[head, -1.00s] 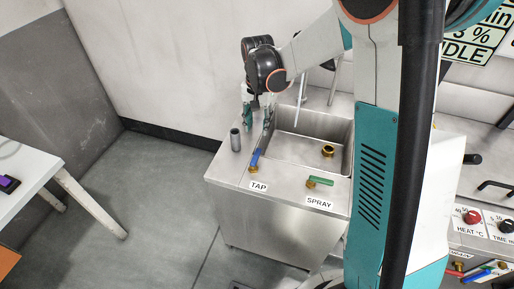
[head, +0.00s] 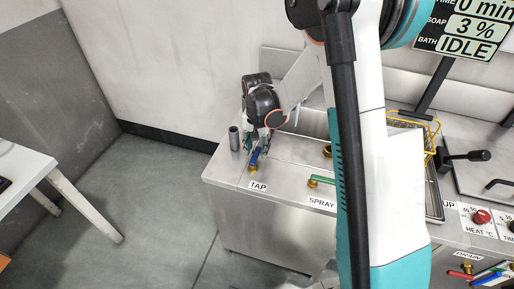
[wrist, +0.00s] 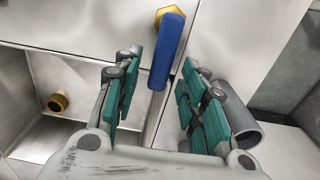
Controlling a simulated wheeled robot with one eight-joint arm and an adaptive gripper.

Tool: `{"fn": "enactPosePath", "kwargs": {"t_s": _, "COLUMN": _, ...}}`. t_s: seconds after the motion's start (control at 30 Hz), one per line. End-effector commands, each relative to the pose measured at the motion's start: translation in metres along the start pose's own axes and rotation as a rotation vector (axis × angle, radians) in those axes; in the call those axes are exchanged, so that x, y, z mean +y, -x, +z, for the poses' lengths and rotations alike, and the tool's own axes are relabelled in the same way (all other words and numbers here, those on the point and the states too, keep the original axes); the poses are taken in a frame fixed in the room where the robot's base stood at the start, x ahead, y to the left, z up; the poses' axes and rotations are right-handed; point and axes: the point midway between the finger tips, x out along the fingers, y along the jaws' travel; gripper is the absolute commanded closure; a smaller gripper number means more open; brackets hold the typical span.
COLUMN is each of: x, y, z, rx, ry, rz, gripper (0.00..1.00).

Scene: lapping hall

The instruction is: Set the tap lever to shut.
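The tap lever is a blue bar on a brass fitting, on the steel counter behind the TAP label (head: 258,186). In the head view the blue lever (head: 253,158) points back from its brass fitting, tilted slightly right, and my gripper (head: 262,145) is over its far end. In the wrist view the blue lever (wrist: 167,48) reaches in from the top between the two teal-padded fingers of my gripper (wrist: 158,82).
A grey cylinder (head: 234,138) stands left of my gripper; it also shows beside the right finger in the wrist view (wrist: 228,108). The sink basin (wrist: 92,135) with a brass fitting (wrist: 58,102) lies on the other side. The green SPRAY lever (head: 322,180) is to the right.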

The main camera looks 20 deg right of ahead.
Motion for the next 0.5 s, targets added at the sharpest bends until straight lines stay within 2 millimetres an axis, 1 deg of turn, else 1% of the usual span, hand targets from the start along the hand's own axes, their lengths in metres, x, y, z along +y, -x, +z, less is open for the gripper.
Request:
{"fn": "enactPosePath", "kwargs": {"t_s": 0.1, "x": 0.0, "y": 0.0004, "z": 0.0, "rx": 0.0, "ry": 0.0, "rz": 0.0, "gripper": 0.62}}
{"fn": "enactPosePath", "kwargs": {"t_s": 0.13, "x": 0.0, "y": 0.0004, "z": 0.0, "rx": 0.0, "ry": 0.0, "rz": 0.0, "gripper": 0.64}}
{"fn": "enactPosePath", "kwargs": {"t_s": 0.17, "x": 0.0, "y": 0.0004, "z": 0.0, "rx": 0.0, "ry": 0.0, "rz": 0.0, "gripper": 0.71}}
{"fn": "enactPosePath", "kwargs": {"t_s": 0.2, "x": 0.0, "y": 0.0004, "z": 0.0, "rx": 0.0, "ry": 0.0, "rz": 0.0, "gripper": 0.8}}
{"fn": "enactPosePath", "kwargs": {"t_s": 0.3, "x": 0.0, "y": 0.0005, "z": 0.0, "rx": 0.0, "ry": 0.0, "rz": 0.0, "gripper": 1.0}}
{"fn": "enactPosePath", "kwargs": {"t_s": 0.5, "x": 0.0, "y": 0.0005, "z": 0.0, "rx": 0.0, "ry": -0.001, "rz": 0.0, "gripper": 1.0}}
